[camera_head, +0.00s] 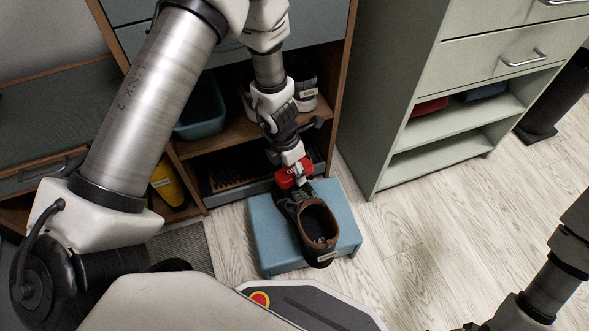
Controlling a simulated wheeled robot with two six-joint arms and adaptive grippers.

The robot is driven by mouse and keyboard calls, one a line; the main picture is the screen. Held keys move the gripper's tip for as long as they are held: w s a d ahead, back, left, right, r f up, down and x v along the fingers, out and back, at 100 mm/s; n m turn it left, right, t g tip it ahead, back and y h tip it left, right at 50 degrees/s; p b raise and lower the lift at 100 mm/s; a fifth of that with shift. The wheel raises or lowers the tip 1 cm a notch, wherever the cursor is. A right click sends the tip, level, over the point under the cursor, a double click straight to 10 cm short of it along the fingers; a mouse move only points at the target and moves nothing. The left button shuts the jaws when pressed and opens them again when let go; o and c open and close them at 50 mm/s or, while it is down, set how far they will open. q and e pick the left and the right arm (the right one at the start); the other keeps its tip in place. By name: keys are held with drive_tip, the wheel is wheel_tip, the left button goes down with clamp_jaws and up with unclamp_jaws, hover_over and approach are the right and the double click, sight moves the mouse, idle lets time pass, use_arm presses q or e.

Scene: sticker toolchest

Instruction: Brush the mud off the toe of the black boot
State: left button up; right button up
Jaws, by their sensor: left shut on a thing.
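The dark boot (311,236) stands on a blue step stool (264,244) in the middle of the head view. Its brown-lined opening faces up and its heel, with a small label, points towards me. Its toe points away from me, under my left gripper (300,181). That gripper is shut on a small red thing with white lettering, which looks like the brush (291,176). The brush is at the toe end of the boot; I cannot tell if it touches. Mud on the toe is hidden or too small to tell. My right gripper is not in view.
A yellow thing (167,184) is at lower left. A pale green cabinet (389,110) stands right. The floor (440,240) right of the stool is clear.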

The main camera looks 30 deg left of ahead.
use_arm(q)
drive_tip(key=shift+s+f+b, duration=0.1)
drive_tip(key=shift+f+b, duration=0.8)
idle(0.6)
